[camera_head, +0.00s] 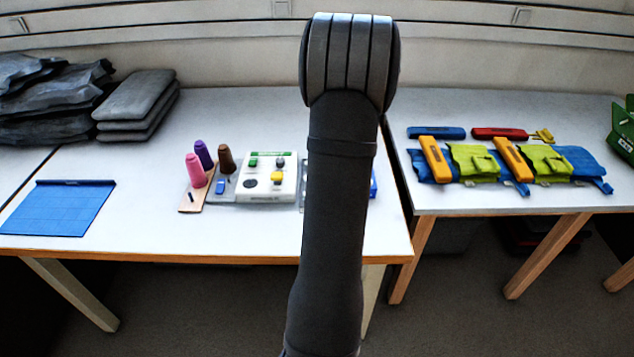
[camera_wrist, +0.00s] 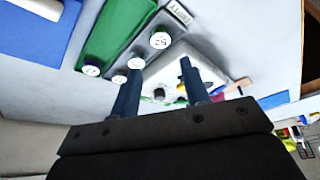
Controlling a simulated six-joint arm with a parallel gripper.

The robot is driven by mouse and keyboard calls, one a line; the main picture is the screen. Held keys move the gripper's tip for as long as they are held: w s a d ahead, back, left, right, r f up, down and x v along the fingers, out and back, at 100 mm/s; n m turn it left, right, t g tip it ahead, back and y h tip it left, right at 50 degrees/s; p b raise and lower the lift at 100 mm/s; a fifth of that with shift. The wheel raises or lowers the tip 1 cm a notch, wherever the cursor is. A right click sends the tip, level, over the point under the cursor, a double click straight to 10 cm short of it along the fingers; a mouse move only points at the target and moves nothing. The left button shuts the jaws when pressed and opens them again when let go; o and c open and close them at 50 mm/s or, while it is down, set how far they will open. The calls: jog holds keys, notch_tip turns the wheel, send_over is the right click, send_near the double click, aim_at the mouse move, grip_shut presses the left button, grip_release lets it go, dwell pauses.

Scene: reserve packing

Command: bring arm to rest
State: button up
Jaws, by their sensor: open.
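My arm (camera_head: 342,180) stands upright in the middle of the head view, and my gripper is not visible there. In the wrist view my gripper (camera_wrist: 158,72) shows two dark fingers apart, with nothing held between them. The fingers are above the table, over a white box (camera_wrist: 205,68) with knobs. The head view shows this white control box (camera_head: 268,185) with green, yellow and black knobs, just left of my arm. What lies behind the arm is hidden.
A blue mat (camera_head: 60,208) and grey folded pads (camera_head: 138,105) lie further left. Green pouches (camera_head: 474,163) lie on the right table. A green tray (camera_wrist: 115,30) shows in the wrist view.

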jog(key=shift+v, duration=0.85)
jog(key=shift+f, duration=0.15)
jog(key=x, duration=1.2)
jog(key=shift+a, duration=0.1)
notch_tip(320, 180, up, 2)
jog(key=shift+r, duration=1.1)
